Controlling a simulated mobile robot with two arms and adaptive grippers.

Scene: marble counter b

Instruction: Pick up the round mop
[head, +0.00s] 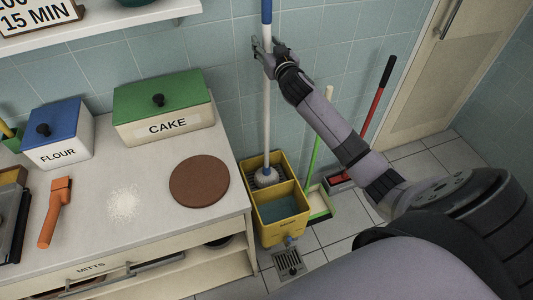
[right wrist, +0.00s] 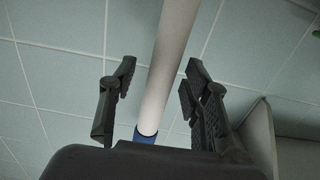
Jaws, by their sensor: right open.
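The round mop (head: 267,122) stands upright in a yellow bucket (head: 282,211), with a white pole, a blue upper grip and a round whitish head (head: 266,176) low in the bucket. My right gripper (head: 266,50) is at the upper part of the pole, just below the blue grip. In the right wrist view the white pole (right wrist: 170,65) runs between the two spread fingers of my right gripper (right wrist: 158,85), with gaps at both sides. A blue part (right wrist: 145,136) of the mop shows near the palm. My left gripper is not in view.
A green-handled dustpan or broom (head: 320,203) and a red-handled tool (head: 378,105) stand right of the bucket. The counter (head: 150,235) at left holds a cake box (head: 163,107), a flour box (head: 57,133) and a brown round board (head: 199,181). A tiled wall is behind the pole.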

